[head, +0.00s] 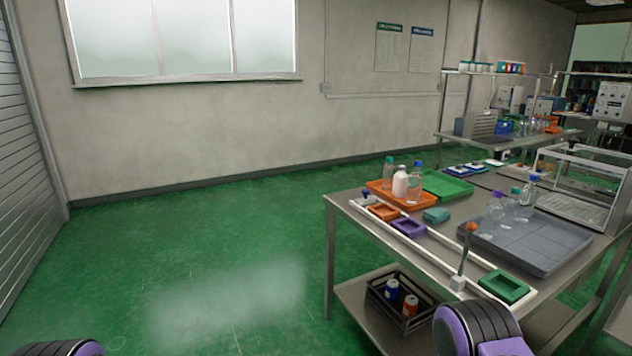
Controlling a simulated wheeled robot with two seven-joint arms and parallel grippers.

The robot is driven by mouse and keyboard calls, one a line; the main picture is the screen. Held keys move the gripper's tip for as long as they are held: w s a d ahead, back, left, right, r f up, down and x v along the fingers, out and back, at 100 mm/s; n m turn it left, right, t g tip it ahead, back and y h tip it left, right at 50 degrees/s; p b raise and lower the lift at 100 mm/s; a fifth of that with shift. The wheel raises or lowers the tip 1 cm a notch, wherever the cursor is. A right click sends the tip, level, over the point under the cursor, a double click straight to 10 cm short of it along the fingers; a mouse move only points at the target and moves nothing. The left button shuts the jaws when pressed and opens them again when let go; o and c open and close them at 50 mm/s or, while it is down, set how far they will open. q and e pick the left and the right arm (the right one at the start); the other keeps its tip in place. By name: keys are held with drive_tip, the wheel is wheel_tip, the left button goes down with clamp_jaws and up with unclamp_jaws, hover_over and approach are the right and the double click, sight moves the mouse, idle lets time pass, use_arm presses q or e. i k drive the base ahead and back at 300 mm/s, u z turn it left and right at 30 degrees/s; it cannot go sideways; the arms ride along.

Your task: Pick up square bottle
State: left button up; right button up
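Several bottles stand on the steel table at the right, and I cannot tell for sure which one is the square bottle. On the orange tray (376,189) are a clear bottle with a green cap (388,174), a white bottle (400,184) and a clear bottle with a blue cap (415,187). On the grey tray (562,246) stand a purple-capped clear bottle (491,217), a green-capped clear bottle (512,208) and a blue-capped clear bottle (530,197). Only parts of my arms show at the bottom edge; neither gripper is in view.
A white rail with an orange block (382,212), a purple block (409,227) and a green block (503,287) runs along the table's near edge. A green tray (447,185) lies behind. A dark crate with cans (380,299) sits on the lower shelf. The floor left is clear.

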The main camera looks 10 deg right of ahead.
sight(400, 178)
drive_tip(key=u, duration=0.45)
drive_tip(key=i, duration=3.95)
drive_tip(key=z, duration=2.8)
